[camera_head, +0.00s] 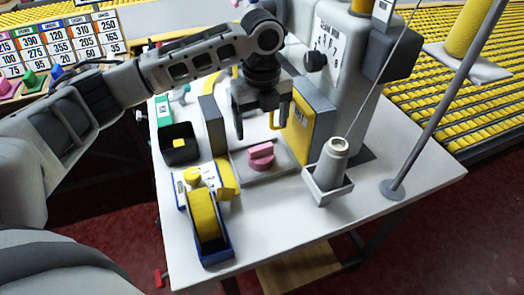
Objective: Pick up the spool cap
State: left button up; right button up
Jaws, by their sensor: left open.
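A pink, round cap with a raised grip (262,156), which looks like the spool cap, sits on a pale plate (284,170) on the white table. My left gripper (262,128) points down just above and behind the cap in the picture. Its fingers are apart and nothing shows between them. The gap between fingertips and cap is hard to judge. My right gripper is not in view.
The grey machine (343,75) with a yellow block (308,130) stands close right of the gripper. A thread cone (331,158) in a holder is at right. A yellow roll in a blue dispenser (213,243) and a black tray (181,153) stand left.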

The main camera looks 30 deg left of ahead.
aim_at(262, 148)
pick_arm(q)
jog(key=f, duration=0.8)
jog(key=shift+s+f, duration=0.2)
jog(key=shift+f, duration=0.15)
jog(key=c, duration=1)
